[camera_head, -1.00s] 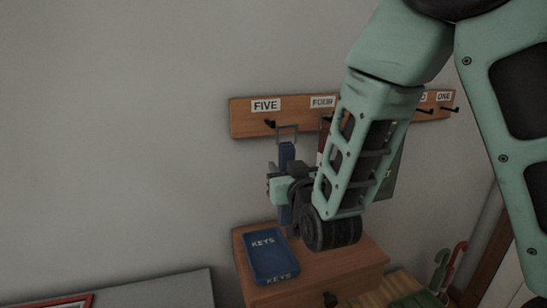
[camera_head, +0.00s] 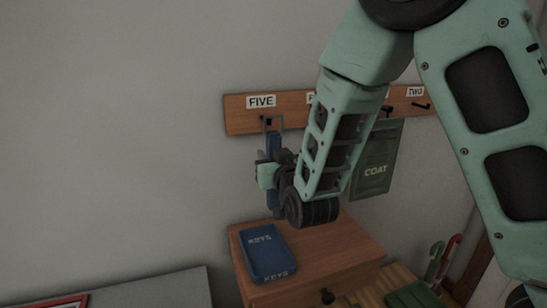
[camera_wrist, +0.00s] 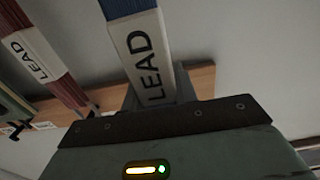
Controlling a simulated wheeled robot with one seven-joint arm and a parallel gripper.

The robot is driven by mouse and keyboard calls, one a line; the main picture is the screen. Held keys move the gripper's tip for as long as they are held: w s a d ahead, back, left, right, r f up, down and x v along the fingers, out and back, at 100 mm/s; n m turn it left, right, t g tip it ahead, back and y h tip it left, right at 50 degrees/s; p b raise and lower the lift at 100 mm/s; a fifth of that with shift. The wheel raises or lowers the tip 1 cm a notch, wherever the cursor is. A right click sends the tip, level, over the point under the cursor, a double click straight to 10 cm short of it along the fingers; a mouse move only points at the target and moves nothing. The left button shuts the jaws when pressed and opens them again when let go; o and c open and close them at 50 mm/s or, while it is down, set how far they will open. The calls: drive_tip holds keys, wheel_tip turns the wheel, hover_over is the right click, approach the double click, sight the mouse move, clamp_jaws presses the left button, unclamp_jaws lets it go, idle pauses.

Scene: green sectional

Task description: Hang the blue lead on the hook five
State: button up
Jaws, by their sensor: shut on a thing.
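The blue lead (camera_head: 273,144) hangs upright in my gripper (camera_head: 268,174), which is shut on it. A grey wire loop (camera_head: 273,122) tops the lead and lies at the hook under the FIVE label (camera_head: 261,101). I cannot tell whether the loop is around the hook or only in front of it. In the wrist view the blue lead (camera_wrist: 125,7) shows its white LEAD band close to the camera.
The wooden hook rail (camera_head: 238,115) runs along the wall. A red lead (camera_wrist: 52,68) and a green COAT item (camera_head: 376,165) hang nearby. A blue KEYS tray (camera_head: 267,255) sits on the wooden cabinet (camera_head: 340,254) below.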

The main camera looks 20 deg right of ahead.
drive_tip(key=shift+w+f+p, duration=0.15)
drive_tip(key=shift+w+p, duration=0.45)
drive_tip(key=shift+w, duration=1.8)
drive_tip(key=shift+w+f+b, duration=0.6)
drive_tip(key=shift+f+b, duration=0.1)
drive_tip(key=shift+b, duration=0.35)
drive_tip(key=o, duration=1.1)
drive_tip(key=shift+c, duration=0.2)
